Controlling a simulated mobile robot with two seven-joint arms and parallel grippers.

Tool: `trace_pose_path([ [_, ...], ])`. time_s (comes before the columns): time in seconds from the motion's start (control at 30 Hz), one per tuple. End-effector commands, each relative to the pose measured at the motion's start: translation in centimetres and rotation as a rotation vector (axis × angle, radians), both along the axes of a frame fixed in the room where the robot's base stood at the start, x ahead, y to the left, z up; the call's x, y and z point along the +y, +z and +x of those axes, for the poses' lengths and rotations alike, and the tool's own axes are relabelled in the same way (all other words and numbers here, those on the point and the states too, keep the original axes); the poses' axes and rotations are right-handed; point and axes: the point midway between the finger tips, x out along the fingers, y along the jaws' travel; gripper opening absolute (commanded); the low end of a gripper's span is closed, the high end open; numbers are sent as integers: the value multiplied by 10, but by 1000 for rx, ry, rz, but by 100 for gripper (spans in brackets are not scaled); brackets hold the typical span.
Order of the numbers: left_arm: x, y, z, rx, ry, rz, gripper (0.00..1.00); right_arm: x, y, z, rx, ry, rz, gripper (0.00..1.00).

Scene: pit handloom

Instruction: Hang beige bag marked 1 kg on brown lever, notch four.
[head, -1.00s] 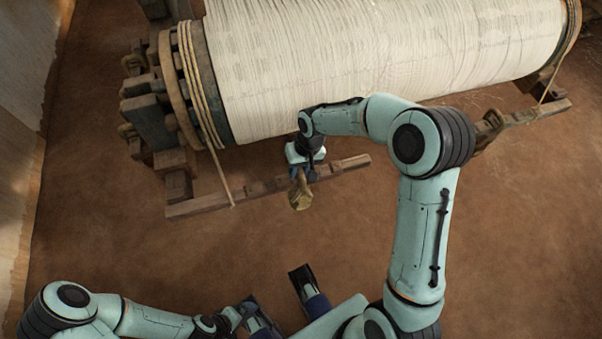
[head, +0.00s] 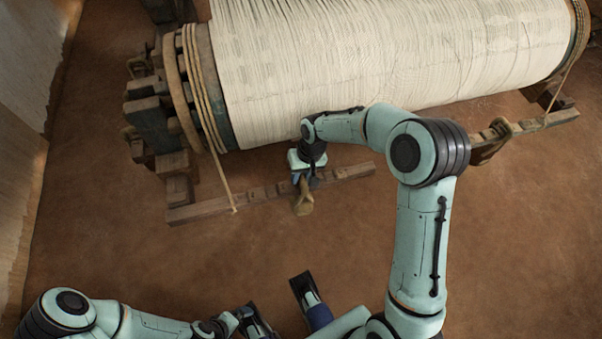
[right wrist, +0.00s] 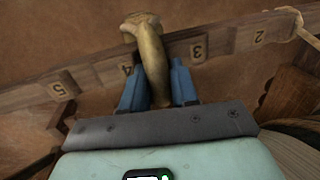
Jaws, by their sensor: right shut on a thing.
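The beige bag (head: 304,203) is held in my right gripper (head: 300,180), over the front lever. In the right wrist view, my right gripper (right wrist: 158,90) is shut on its narrow neck (right wrist: 152,62), between blue fingers. The brown lever (head: 262,192) has numbered notches and also crosses the right wrist view (right wrist: 95,78). The bag crosses the lever between the marks 4 and 3, close beside the 4. I cannot tell whether its loop touches the lever. No weight mark is readable. My left gripper (head: 240,316) is low in the head view, its jaws unclear.
The large warp roll (head: 390,60) lies just behind the lever. A rope (head: 222,180) runs from its left end to the lever. Another brown lever (head: 545,120) with a tan hanging thing (head: 490,142) is at the right. The earth floor in front is clear.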

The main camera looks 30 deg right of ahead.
Motion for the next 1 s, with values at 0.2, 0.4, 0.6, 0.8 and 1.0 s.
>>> trace_pose_path([
  [0.2,0,0,0,0,0,0,100,0,2,1,-4,0,0,0],
  [0.4,0,-1,0,1,0,0,100,0,-1,1,-4,0,0,0],
  [0.6,0,-2,0,2,-1,-1,100,1,-3,1,-4,0,0,0],
  [0.8,0,-2,-1,2,-1,-1,100,0,-4,1,-3,0,0,0],
  [1.0,0,-2,-1,2,-1,-1,100,0,-4,0,-2,1,0,58],
])
